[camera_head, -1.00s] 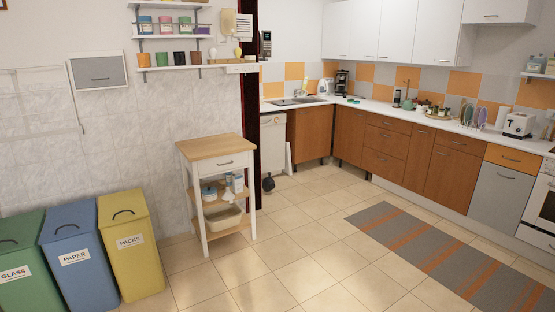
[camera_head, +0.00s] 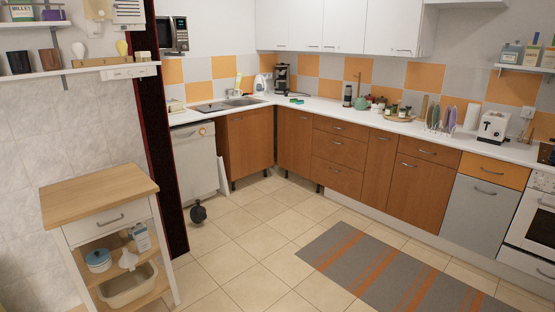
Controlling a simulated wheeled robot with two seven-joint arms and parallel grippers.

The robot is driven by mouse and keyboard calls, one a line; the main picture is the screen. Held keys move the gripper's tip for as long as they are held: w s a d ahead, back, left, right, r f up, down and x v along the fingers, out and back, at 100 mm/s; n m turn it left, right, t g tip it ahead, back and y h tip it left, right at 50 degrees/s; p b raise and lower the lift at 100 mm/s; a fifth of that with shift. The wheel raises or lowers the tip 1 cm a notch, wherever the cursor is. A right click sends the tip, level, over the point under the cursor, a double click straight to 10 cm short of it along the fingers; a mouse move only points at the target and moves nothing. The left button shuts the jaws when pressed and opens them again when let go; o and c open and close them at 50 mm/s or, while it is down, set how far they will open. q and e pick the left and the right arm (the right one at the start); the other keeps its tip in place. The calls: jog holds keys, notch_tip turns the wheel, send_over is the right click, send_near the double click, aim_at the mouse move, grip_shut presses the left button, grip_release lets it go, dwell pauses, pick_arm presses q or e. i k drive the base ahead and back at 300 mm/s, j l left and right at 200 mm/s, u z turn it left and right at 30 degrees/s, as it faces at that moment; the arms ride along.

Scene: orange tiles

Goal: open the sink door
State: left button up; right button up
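The sink (camera_head: 242,101) is set in the white counter near the far corner. Below it is a brown wooden cabinet door (camera_head: 250,141), which looks shut. A small handle shows near its top left. Another brown door (camera_head: 295,141) stands to its right, across the corner, also shut. A white dishwasher-like front (camera_head: 196,160) is to the left of the sink door. Neither of my grippers shows in the head view, and the sink door is across the floor from me.
A wooden-topped trolley (camera_head: 97,194) stands close at the left, beside a dark red wall edge (camera_head: 162,140). A dark round object (camera_head: 198,212) lies on the floor before the white front. A grey and orange rug (camera_head: 370,268) is at the right. Tiled floor between is clear.

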aim_at(251, 133)
jog(key=i, duration=1.25)
jog(key=i+u, duration=0.15)
jog(key=i, duration=1.15)
jog(key=i+u, duration=0.15)
jog(key=i, duration=0.4)
jog(key=i+u, duration=0.15)
jog(key=i, duration=0.4)
jog(key=i+l+u, duration=0.15)
jog(key=i, duration=0.4)
jog(key=i+l+u, duration=0.15)
jog(key=i, duration=0.4)
jog(key=i+u, duration=0.3)
jog(key=i, duration=0.2)
jog(key=i+l+u, duration=0.1)
jog(key=i+u, duration=0.2)
jog(key=i, duration=0.2)
